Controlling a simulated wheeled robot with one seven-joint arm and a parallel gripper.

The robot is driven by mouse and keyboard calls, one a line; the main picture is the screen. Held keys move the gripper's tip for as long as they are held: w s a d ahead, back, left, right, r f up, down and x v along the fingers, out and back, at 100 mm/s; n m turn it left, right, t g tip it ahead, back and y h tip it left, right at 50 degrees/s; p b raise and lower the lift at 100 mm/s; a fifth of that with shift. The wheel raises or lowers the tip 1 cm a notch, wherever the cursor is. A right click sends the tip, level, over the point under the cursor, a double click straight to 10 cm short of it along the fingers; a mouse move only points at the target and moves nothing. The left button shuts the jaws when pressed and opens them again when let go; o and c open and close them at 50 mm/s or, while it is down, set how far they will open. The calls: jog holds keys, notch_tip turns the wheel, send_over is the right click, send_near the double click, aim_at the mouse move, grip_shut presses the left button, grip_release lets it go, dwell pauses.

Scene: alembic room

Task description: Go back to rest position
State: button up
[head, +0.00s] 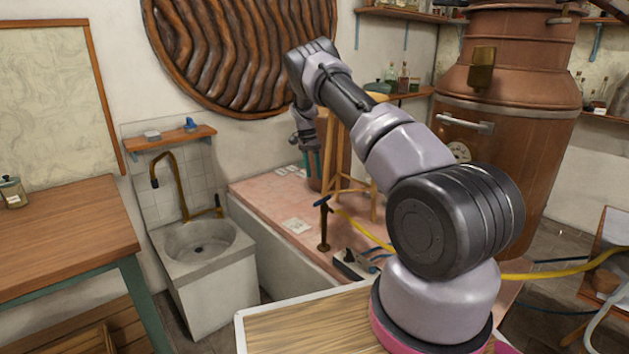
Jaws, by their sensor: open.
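My arm rises from the wooden top at the lower right and reaches up and away to the left. Its wrist bends down in front of the wall, below the large round brown ribbed panel (235,45). My gripper (307,160) hangs downward over the pink tiled platform, with its greenish fingers apart. I see nothing between the fingers. It is small and partly lost against the brown column behind it.
A stone sink (200,250) with a brass tap stands at left, beside a wooden table (65,235). The pink platform (262,190) carries a wooden stool (350,150) and a yellow hose (365,228). A copper still (520,60) stands behind my arm at right.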

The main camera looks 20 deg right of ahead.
jog(key=shift+r, duration=0.1)
dwell(0.3)
jog(key=s+a+r+n+t+y, duration=0.1)
jog(key=s+r, duration=0.4)
jog(key=r, duration=0.5)
jog(key=s+a+r+n+t+y, duration=0.15)
jog(key=s+r, duration=0.35)
jog(key=r, duration=0.6)
jog(key=s+r+t, duration=0.2)
jog(key=s+r, duration=0.3)
jog(key=r, duration=0.5)
jog(key=s+a+r+n+t, duration=0.1)
jog(key=s+r, duration=0.3)
jog(key=s, duration=0.4)
jog(key=s+a+r+n+t, duration=0.15)
jog(key=s+r, duration=0.25)
jog(key=s, duration=0.4)
jog(key=s+a+f+n+t, duration=0.1)
jog(key=s+a+n+t, duration=0.1)
jog(key=s, duration=1.3)
jog(key=shift+a+f+n, duration=0.4)
jog(key=shift+s+y, duration=0.1)
jog(key=shift+y, duration=0.15)
